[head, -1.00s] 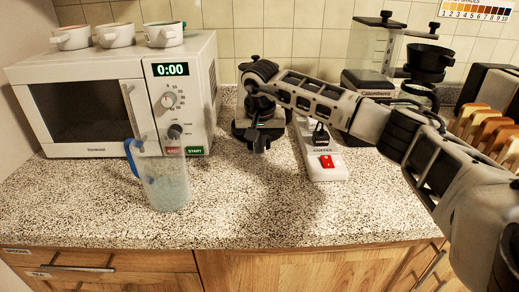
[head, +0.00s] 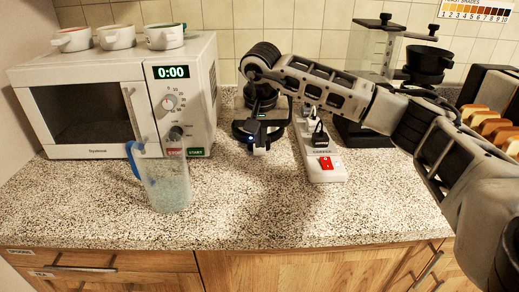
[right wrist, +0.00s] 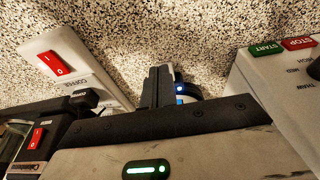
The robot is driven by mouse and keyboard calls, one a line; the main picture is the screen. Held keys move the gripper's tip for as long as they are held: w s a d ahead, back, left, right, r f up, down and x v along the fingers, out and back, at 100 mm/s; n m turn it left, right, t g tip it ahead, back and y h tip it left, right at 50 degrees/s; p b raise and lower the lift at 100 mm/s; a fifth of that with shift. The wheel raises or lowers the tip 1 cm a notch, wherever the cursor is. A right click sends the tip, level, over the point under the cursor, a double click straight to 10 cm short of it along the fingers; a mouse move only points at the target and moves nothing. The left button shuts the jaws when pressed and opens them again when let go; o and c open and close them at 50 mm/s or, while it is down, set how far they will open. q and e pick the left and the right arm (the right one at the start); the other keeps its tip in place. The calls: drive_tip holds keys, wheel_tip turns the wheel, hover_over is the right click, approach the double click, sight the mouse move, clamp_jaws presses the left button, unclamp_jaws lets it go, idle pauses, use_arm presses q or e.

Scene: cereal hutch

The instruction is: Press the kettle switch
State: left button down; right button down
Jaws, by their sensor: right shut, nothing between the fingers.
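My right gripper (head: 257,147) is low over the counter between the microwave and the power strip, with its fingers shut and empty. In the right wrist view its fingers (right wrist: 160,88) show at the middle. A small blue-lit spot (right wrist: 180,88) on a dark rounded part shows right beside the fingertips. I cannot tell whether they touch. A dark body (head: 260,98) behind the gripper is mostly hidden by my arm; the kettle is not clearly identifiable. My left gripper is not in view.
A clear jug (head: 168,185) with a blue handle stands left of the gripper, before the microwave (head: 95,105). A white power strip (head: 327,172) with a red rocker switch (head: 326,163) lies to the right. A coffee grinder (head: 372,70) stands behind my arm.

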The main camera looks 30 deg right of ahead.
drive_tip(key=v, duration=1.2)
drive_tip(key=shift+b, duration=0.3)
